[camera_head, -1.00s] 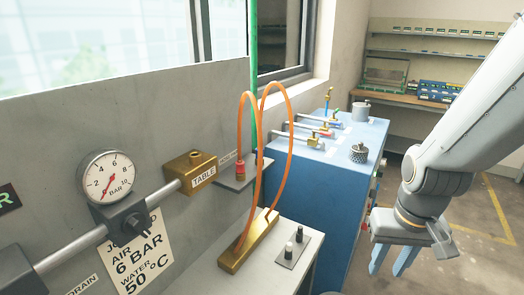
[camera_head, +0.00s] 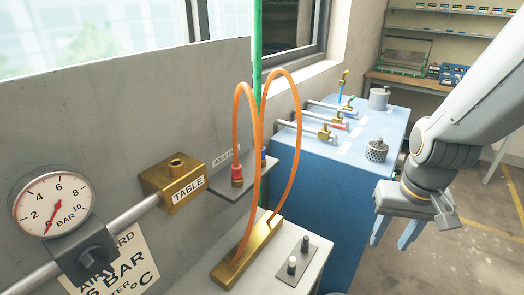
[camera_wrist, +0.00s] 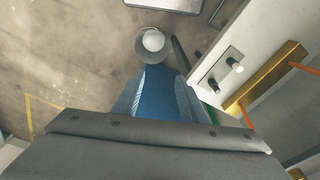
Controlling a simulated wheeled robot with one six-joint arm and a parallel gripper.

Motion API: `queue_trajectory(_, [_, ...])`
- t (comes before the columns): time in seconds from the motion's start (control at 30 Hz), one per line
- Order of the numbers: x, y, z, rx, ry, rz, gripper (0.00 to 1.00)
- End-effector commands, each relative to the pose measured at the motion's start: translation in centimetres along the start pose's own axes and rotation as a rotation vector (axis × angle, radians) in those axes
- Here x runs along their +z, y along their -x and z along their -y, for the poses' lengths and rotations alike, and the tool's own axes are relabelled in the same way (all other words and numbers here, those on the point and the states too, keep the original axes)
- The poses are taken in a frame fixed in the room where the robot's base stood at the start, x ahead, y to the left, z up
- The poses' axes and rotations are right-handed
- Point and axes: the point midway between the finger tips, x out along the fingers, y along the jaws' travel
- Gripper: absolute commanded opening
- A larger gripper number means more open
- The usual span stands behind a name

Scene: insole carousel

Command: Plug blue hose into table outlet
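The table outlet (camera_head: 172,184) is a brass block labelled TABLE, with an open port on top, on the grey wall panel. Two orange hoses arch up from a brass manifold (camera_head: 246,252). One ends in a red connector (camera_head: 237,175) standing on the hose shelf (camera_head: 222,192). A blue connector shows partly behind the hoses at the shelf's far end; its lower part is hidden. My gripper (camera_head: 396,234), with blue fingers, is at the right, well away from the outlet and hoses. Its fingers are apart with nothing visible between them.
A pressure gauge (camera_head: 53,205) and pipe are left of the outlet. A white cabinet top with a two-knob plate (camera_head: 292,262) bears the manifold. A blue cabinet (camera_head: 325,185) with valves stands between the hoses and my gripper. Open floor (camera_head: 465,255) lies at right.

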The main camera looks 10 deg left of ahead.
Motion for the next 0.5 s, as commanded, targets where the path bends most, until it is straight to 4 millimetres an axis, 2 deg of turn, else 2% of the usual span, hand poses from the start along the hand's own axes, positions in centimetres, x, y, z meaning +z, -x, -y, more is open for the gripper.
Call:
queue_trajectory(0.17, [-5.7,2.9,4.6,-0.01,-0.058,0.018,0.39])
queue_trajectory(0.3, [-10.8,6.3,11.1,-0.012,-0.139,0.048,0.39])
queue_trajectory(0.4, [-13.5,8.8,16.2,-0.008,-0.197,0.069,0.39])
queue_trajectory(0.5, [-15.3,11.3,21.4,0.0,-0.252,0.086,0.39])
